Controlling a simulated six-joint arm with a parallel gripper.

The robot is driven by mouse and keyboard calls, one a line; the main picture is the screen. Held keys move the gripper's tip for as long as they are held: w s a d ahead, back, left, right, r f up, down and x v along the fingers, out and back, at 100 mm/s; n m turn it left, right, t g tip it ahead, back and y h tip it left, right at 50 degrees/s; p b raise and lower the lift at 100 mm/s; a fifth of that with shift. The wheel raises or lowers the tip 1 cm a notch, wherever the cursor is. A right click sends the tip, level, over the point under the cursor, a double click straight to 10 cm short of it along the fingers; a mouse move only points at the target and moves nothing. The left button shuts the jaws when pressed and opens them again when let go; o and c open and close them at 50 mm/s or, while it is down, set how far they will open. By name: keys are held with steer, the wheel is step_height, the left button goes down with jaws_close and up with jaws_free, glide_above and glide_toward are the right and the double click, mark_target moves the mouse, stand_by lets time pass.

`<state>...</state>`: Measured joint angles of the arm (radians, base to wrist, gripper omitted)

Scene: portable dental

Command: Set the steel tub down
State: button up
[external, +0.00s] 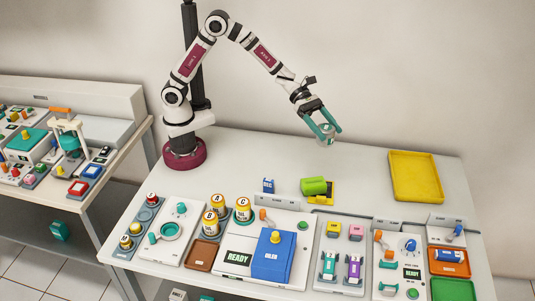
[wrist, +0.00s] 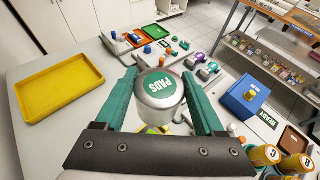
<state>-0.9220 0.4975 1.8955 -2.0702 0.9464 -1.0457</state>
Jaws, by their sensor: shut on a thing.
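The steel tub (external: 327,133) is a small silvery cylinder held up in the air above the back of the white table. In the wrist view the tub (wrist: 160,90) shows its lid with a green round label reading PADS. My gripper (external: 326,128) is shut on the tub, with one teal finger on each side of it. The fingers of my gripper (wrist: 160,78) also show in the wrist view. The tub's underside is hidden from the wrist view, and there is clear space between it and the table in the external view.
An empty yellow tray (external: 416,176) lies at the back right of the table. A green cylinder (external: 314,186) lies by a yellow and black pad (external: 328,197). A small blue box (external: 268,186) stands left of it. Devices crowd the front, including a blue box (external: 272,262). The table's back is mostly bare.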

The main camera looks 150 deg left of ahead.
steer(key=s+d+f+m+g+h, duration=0.1)
steer(key=d+f+m+g+h, duration=0.2)
steer(key=d+m+h, duration=0.45)
steer(key=d+f+m+g+h, duration=0.25)
steer(key=d+m+h, duration=0.2)
steer(key=d, duration=0.55)
steer(key=s+d+f+m+g, duration=0.2)
steer(key=s+d+m+g, duration=0.1)
steer(key=s+m+g, duration=0.4)
steer(key=s+d+f+m+g, duration=0.3)
steer(key=s+d+m+g, duration=0.15)
steer(key=m+g, duration=0.35)
steer(key=s+a+r+m+g+y, duration=0.2)
steer(key=s+a+m+g+y, duration=0.5)
steer(key=s+m+y, duration=0.5)
steer(key=w+a+r+m+t+y, duration=0.6)
steer(key=a+r+m+t+y, duration=0.1)
steer(key=a+r+m+y, duration=0.25)
step_height(320, 180, down, 11)
steer(key=shift+n+y, duration=0.35)
steer(key=shift+y, duration=0.1)
steer(key=x, duration=0.4)
steer(key=w+f+x, duration=0.1)
steer(key=x, duration=0.8)
steer(key=shift+w+f, duration=0.15)
steer(key=shift+f, duration=0.15)
steer(key=f, duration=0.4)
steer(key=shift+a, duration=0.35)
steer(key=shift+f+g, duration=0.2)
steer(key=shift+g, duration=0.05)
